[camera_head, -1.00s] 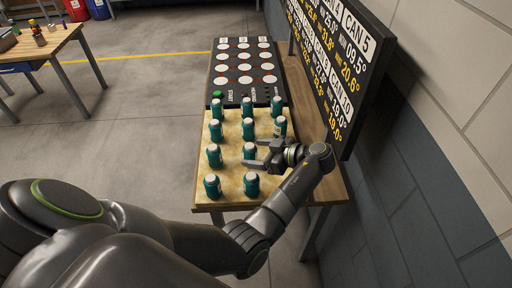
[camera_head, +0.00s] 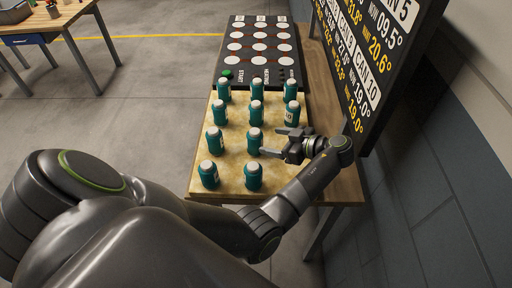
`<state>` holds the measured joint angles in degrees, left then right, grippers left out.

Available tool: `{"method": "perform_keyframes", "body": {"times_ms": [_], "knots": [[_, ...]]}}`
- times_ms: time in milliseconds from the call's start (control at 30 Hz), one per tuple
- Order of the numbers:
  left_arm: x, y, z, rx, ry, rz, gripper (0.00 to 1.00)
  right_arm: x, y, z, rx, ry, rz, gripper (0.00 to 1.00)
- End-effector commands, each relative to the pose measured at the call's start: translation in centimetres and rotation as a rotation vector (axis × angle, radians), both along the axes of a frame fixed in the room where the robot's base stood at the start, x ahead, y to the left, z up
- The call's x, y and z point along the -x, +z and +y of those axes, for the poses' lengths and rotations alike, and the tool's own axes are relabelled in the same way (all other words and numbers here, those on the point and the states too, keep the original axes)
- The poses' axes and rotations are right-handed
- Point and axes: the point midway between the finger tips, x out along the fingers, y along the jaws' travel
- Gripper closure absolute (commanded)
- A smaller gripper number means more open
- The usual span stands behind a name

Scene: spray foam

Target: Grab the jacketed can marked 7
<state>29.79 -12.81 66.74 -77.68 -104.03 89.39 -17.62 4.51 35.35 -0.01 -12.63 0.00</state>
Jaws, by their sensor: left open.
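Several teal cans with white tops stand upright in rows on a tan board; the number 7 cannot be read on any of them at this size. My left gripper (camera_head: 272,142) is open and empty, its two fingers pointing left. It is just right of a can (camera_head: 254,142) in the second row from the front. A front-row can (camera_head: 253,178) stands nearer than the gripper, and a can (camera_head: 292,113) stands beyond it. Another can (camera_head: 215,141) stands further left in the second row. My right gripper does not show.
A dark board (camera_head: 384,55) with can numbers and temperatures rises along the right of the wooden table (camera_head: 346,186). Open floor lies left.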

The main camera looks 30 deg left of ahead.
Motion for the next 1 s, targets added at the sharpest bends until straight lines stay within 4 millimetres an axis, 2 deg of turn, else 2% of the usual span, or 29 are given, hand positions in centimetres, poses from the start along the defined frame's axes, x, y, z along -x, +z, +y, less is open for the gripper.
{"method": "perform_keyframes", "body": {"times_ms": [33, 167, 567, 767, 900, 1000], "knots": [[0.0, -1.1, 0.0, 0.000, 0.000, 0.000, 0.28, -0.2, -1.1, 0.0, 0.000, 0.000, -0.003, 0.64], [0.0, -1.5, 0.1, -0.001, 0.000, 0.000, 0.28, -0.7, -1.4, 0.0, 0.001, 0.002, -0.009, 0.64], [0.2, -2.2, 3.1, -0.001, 0.000, 0.002, 0.28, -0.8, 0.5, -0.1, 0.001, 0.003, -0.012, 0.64], [0.6, -2.7, 5.5, -0.004, 0.002, 0.003, 0.28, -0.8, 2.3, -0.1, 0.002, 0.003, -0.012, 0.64], [0.6, -3.6, 7.1, -0.002, 0.001, 0.002, 0.28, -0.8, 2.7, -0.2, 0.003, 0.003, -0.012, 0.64], [0.6, -3.9, 7.1, 0.001, 0.000, 0.000, 0.28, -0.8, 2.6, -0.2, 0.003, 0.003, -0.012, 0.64]]}}
